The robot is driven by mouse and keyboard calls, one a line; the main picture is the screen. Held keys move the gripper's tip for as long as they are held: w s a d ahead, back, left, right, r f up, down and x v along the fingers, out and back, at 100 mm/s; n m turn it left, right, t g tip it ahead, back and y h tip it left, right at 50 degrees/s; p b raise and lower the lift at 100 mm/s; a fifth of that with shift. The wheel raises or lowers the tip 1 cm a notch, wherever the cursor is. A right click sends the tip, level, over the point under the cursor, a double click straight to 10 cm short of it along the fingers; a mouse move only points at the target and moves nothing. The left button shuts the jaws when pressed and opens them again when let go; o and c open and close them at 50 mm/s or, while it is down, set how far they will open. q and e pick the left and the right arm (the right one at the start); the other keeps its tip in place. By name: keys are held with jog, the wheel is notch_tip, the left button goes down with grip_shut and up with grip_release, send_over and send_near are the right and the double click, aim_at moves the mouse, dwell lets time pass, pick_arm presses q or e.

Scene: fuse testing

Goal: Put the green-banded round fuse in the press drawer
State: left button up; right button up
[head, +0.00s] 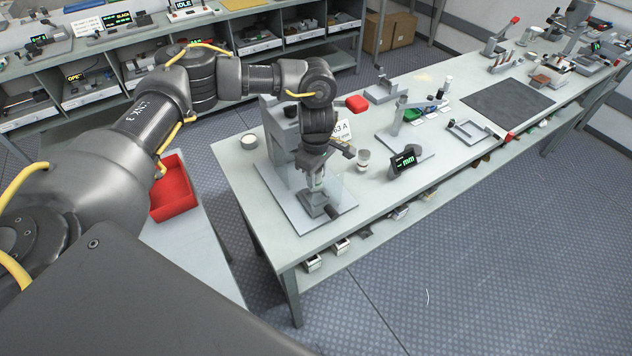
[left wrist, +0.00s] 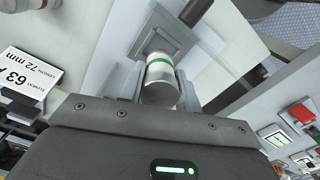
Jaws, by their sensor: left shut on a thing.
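In the left wrist view the green-banded round fuse (left wrist: 161,78) is a pale cylinder with a green band near its far end. My left gripper (left wrist: 160,92) is shut on it. A grey stepped square block (left wrist: 158,38) lies just past the fuse's far end; I cannot tell whether they touch. In the head view my left gripper (head: 317,178) points down at the front of the grey press (head: 276,128), over a small grey block (head: 315,204) that appears to be the drawer. The fuse is mostly hidden there. My right gripper is not in view.
A 63 A card (head: 343,131), a red knob (head: 357,103), a small round container (head: 363,160) and a display reading mm (head: 405,160) stand close to the right of the gripper. A red bin (head: 174,190) is at left.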

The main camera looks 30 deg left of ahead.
pick_arm(q)
notch_tip(320, 180, down, 4)
jog(key=shift+r+p, duration=0.1)
jog(key=shift+p, duration=0.6)
jog(key=shift+f, duration=0.2)
jog(key=shift+f, duration=0.15)
jog(key=o, duration=1.1)
jog(key=shift+c, duration=0.2)
